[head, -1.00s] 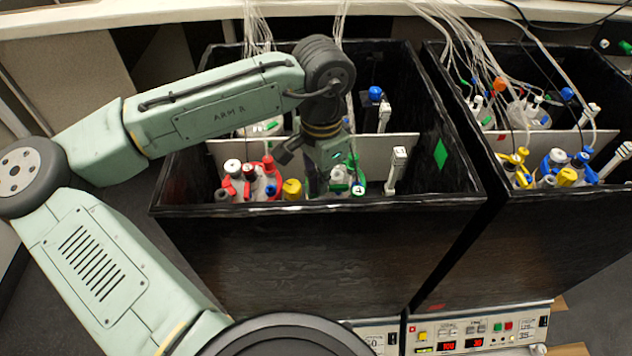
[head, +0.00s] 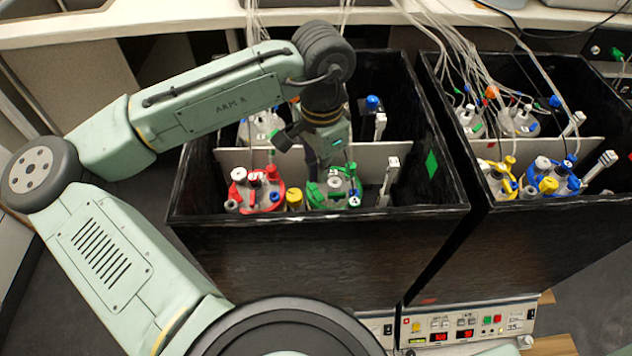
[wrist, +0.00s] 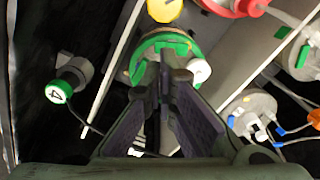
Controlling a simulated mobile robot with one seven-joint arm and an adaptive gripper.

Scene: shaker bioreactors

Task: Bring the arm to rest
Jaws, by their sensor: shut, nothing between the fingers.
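My gripper (head: 312,174) hangs from my bent arm, pointing down into the left black shaker box (head: 310,255). In the wrist view its two dark fingers (wrist: 167,75) are closed together with nothing between them. Below the fingertips is a green-collared vessel (wrist: 150,48), partly hidden by the fingers. In the head view this green vessel (head: 328,196) stands just below and right of the fingertips. I cannot tell the exact gap between them. My arm reaches over the box from the left.
A red-collared vessel (head: 258,192) and a yellow cap (head: 294,199) stand left of the green vessel. A white divider (head: 235,160) crosses the box. A second black box (head: 560,225) stands to the right, with vessels and hanging tubes (head: 455,50). A control panel (head: 470,326) is in front.

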